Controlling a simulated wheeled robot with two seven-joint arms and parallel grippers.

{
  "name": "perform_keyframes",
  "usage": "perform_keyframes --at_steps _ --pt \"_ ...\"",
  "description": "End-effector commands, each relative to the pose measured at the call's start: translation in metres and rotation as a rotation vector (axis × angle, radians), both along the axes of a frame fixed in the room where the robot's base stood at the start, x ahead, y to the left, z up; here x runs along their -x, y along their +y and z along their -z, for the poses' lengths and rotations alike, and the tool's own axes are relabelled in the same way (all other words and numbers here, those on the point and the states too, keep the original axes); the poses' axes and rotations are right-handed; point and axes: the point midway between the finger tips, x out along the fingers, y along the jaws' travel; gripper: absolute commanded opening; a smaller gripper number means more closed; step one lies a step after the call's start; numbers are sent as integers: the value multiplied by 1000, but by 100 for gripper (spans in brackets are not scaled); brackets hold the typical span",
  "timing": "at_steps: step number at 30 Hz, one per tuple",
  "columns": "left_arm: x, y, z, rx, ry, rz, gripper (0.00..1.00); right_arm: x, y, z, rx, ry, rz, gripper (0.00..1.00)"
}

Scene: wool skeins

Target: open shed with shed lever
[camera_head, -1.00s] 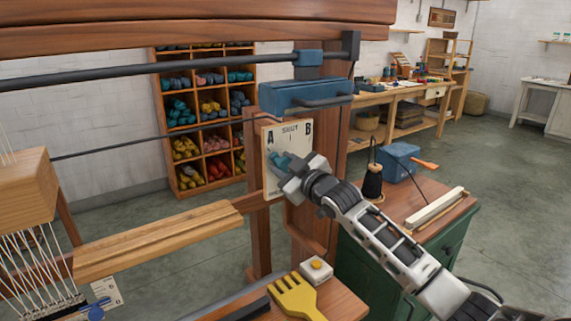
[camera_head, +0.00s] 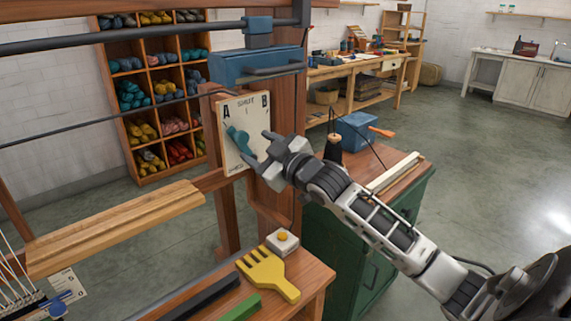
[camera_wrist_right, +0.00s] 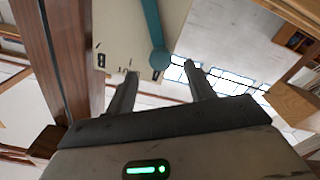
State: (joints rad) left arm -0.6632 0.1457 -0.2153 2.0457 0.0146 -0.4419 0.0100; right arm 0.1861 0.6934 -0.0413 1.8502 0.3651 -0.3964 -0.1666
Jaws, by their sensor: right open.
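The shed lever (camera_head: 238,139) is a teal handle on a cream plate (camera_head: 232,112) marked A, SHUT and B, fixed to the loom's wooden post. It slants across the plate below the letter A. My right gripper (camera_head: 260,150) is open just right of the lever, its fingers towards the plate. In the right wrist view, the lever's round knob (camera_wrist_right: 160,62) lies in line with the gap between the open fingertips (camera_wrist_right: 160,73), close to them. Contact cannot be told. My left gripper is not in view.
A blue box (camera_head: 256,66) sits on the post above the plate. A yellow comb (camera_head: 266,273) and a small button box (camera_head: 282,242) lie on a wooden shelf below. A green cabinet (camera_head: 350,250) bears a dark spool, a blue case (camera_head: 357,131) and a pale bar.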

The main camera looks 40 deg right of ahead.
Motion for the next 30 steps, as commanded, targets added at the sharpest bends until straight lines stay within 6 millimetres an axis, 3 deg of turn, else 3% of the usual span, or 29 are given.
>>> perform_keyframes --at_steps 6,12,18,30 --pt "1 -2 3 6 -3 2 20 48 -3 3 2 4 -1 54" --pt "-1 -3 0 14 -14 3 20 78 -6 2 0 2 0 54" --pt "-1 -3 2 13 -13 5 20 90 -7 1 1 2 0 54" --pt "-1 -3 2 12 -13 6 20 91 -7 0 1 0 0 54"
